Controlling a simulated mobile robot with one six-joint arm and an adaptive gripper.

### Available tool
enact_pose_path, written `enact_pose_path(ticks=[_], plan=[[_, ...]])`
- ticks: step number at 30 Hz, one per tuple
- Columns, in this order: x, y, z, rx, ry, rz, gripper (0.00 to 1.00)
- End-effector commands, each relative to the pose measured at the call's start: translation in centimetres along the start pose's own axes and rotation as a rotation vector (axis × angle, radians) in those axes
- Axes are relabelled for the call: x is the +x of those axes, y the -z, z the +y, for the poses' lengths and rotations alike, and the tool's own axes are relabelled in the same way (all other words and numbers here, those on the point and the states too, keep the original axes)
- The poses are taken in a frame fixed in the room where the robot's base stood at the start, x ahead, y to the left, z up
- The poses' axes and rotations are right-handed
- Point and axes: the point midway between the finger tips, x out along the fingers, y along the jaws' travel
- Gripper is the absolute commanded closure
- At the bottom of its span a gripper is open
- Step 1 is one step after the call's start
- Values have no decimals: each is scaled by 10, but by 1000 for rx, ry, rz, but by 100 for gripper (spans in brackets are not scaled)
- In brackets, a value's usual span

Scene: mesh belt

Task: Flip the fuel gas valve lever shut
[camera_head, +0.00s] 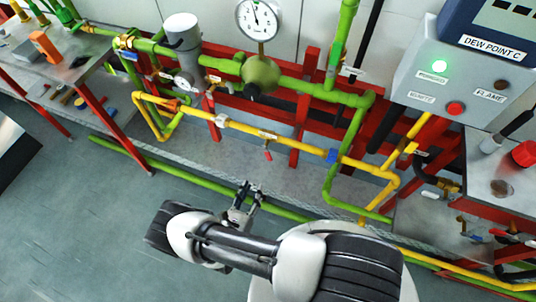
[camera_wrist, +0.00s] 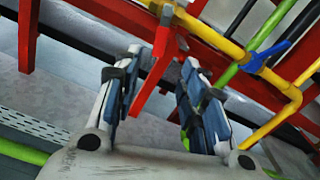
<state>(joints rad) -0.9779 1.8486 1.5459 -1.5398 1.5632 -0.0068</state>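A yellow pipe (camera_head: 290,144) runs across the lower part of the rig. A small valve with a red lever (camera_head: 267,155) sits on it, and the lever hangs down below the pipe. In the wrist view the red lever (camera_wrist: 163,42) hangs from the yellow pipe (camera_wrist: 215,38), beyond and between my fingertips as seen there. My gripper (camera_head: 249,188) is open and empty, below and in front of the lever in the head view. Its two spread fingers (camera_wrist: 156,74) also show in the wrist view. No contact with the lever is visible. The label by the valve is unreadable.
A blue lever or fitting (camera_head: 333,156) sits farther right on the yellow pipe. Red frame posts (camera_head: 300,143) and green pipes (camera_head: 345,135) stand close around. A grey control box (camera_head: 447,75) is at the upper right. The floor at the left (camera_head: 70,220) is clear.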

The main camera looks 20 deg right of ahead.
Motion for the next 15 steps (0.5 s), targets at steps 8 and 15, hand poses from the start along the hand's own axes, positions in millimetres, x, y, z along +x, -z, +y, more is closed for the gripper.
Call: enact_pose_path(ticks=[8, 15], plan=[[59, 2, -2, 1, 11, 3, 62], [110, 2, -3, 3, 10, 2, 62]])
